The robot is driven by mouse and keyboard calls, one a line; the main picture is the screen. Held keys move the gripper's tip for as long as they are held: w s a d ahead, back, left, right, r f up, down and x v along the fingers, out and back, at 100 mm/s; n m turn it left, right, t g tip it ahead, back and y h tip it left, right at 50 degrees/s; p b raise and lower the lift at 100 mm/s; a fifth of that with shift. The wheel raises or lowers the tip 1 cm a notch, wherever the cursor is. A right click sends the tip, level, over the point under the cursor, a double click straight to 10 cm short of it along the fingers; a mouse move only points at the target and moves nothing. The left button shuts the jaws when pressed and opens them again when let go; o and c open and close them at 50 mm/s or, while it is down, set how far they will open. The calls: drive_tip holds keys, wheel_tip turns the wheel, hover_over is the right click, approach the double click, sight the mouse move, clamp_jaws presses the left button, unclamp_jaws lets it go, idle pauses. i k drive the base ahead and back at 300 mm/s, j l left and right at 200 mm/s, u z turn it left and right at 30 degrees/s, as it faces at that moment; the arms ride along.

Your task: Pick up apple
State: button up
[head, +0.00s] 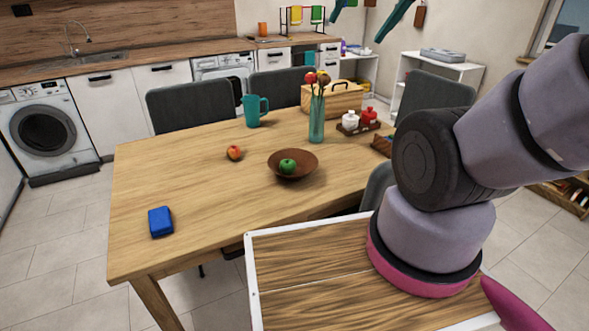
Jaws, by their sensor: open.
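A red-and-yellow apple (234,153) sits on the bare wooden table top, left of the brown bowl. A green apple (287,166) sits inside the brown bowl (307,162). My gripper (356,34) shows only as two teal fingers at the top edge, apart from each other, with nothing seen between them. They appear in the picture above and to the right of both apples, and touch neither. The rest of my gripper is out of frame.
The table (190,200) also holds a blue box (160,221), a teal mug (254,111), a teal vase with flowers (317,118), a wooden box (344,100) and white and red pots. Dark chairs (192,107) surround it. The table's left part is mostly clear.

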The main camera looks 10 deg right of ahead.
sight(234, 152)
drive_tip(key=i+u, duration=0.1)
drive_tip(key=u, duration=0.85)
drive_tip(key=i+l+u, duration=0.1)
drive_tip(key=u, duration=0.4)
drive_tip(key=i+l+u, duration=0.1)
drive_tip(key=l+z, duration=0.1)
drive_tip(key=z, duration=0.25)
drive_tip(key=i+l+z, duration=0.1)
drive_tip(key=z, duration=0.25)
drive_tip(key=i+z, duration=0.1)
drive_tip(key=z, duration=0.25)
